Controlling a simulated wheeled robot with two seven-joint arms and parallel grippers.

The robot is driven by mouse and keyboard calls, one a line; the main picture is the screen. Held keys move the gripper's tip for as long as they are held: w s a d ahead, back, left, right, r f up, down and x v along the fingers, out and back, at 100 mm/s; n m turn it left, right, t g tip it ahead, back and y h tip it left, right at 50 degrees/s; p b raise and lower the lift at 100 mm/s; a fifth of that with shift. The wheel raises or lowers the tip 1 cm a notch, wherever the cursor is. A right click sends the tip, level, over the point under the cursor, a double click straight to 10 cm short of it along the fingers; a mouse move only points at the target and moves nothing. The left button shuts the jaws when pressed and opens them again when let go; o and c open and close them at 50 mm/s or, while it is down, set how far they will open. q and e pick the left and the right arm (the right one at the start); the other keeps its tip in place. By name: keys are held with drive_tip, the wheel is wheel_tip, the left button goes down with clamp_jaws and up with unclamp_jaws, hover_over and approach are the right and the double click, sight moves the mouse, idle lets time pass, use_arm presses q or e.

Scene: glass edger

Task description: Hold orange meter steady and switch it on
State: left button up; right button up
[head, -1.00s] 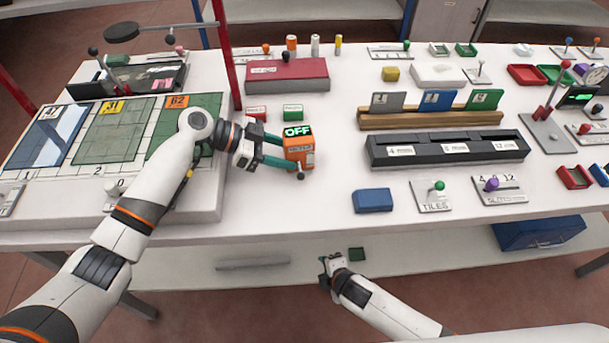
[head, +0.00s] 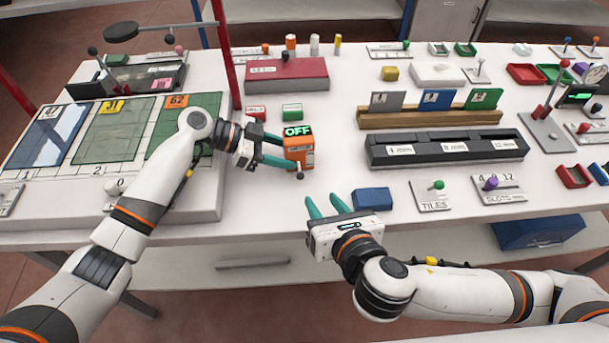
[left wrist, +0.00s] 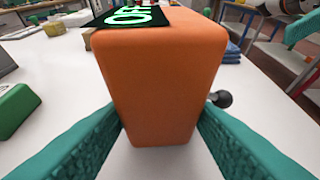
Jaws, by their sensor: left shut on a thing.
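The orange meter (head: 299,153) stands upright on the white table, with a black display on top reading OFF in green. A small dark knob (head: 300,176) sticks out low on its near side; it also shows at the right of the meter in the left wrist view (left wrist: 221,98). My left gripper (head: 285,152) is shut on the meter, its green fingers on both sides of the orange body (left wrist: 160,85). My right gripper (head: 327,206) is open and empty over the table's front edge, below and to the right of the meter, apart from it.
A blue block (head: 373,200) lies right of my right gripper. A green block (head: 292,111) and a red block (head: 256,113) sit behind the meter. A black slotted rack (head: 445,149) stands to the right. The tabletop between meter and rack is clear.

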sight(302, 174)
drive_tip(key=x, duration=1.1)
drive_tip(key=shift+s, duration=0.1)
drive_tip(key=shift+c, duration=0.5)
clamp_jaws()
